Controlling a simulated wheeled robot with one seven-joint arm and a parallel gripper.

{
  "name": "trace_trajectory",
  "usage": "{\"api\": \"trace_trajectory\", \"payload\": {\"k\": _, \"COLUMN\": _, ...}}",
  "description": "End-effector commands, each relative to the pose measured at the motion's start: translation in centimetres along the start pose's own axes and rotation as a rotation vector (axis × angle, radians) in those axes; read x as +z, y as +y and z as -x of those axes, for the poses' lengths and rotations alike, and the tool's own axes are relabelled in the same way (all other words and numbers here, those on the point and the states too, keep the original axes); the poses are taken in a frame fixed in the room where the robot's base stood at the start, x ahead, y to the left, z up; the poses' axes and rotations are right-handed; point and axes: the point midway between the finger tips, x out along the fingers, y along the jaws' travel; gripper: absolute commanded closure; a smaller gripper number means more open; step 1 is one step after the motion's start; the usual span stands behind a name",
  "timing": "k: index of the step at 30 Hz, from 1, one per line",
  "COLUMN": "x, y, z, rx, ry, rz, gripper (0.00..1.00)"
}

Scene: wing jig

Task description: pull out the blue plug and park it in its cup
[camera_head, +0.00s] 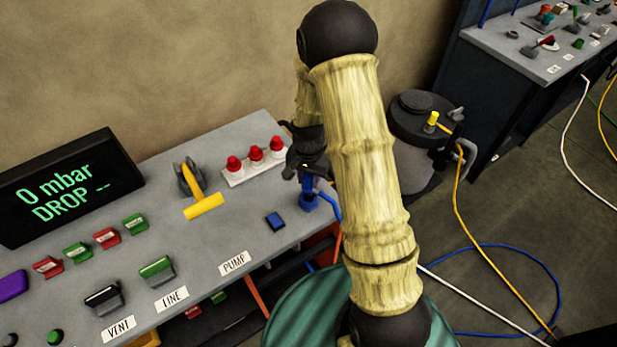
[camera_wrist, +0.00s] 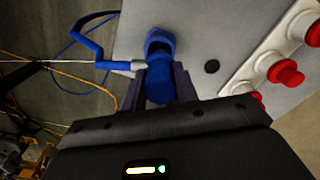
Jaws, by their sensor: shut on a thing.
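The blue plug (camera_wrist: 160,88) is between my gripper's two dark fingers in the wrist view, and my gripper (camera_wrist: 160,76) is shut on it. A blue hose (camera_wrist: 88,46) runs off to the left from a pale fitting beside the plug. A blue ring with a dark opening (camera_wrist: 160,38) shows just beyond the plug at the panel's edge; I cannot tell whether the plug sits in it. In the head view my gripper (camera_head: 308,168) is over the console's right end, with blue (camera_head: 308,197) below it. My arm hides part of this area.
Red-topped white buttons (camera_head: 256,157) stand close left of my gripper. A dark drum (camera_head: 420,115) stands right of my arm. Hoses (camera_head: 457,205) lie across the floor.

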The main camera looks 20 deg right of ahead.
Motion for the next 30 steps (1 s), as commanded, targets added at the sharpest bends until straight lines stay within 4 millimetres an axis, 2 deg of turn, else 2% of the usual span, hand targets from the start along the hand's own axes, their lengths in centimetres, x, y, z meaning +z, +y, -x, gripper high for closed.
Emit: {"api": "trace_trajectory", "payload": {"k": 30, "x": 0.1, "y": 0.0, "z": -1.1, "rx": 0.000, "ry": 0.000, "rz": 0.000, "gripper": 0.92}}
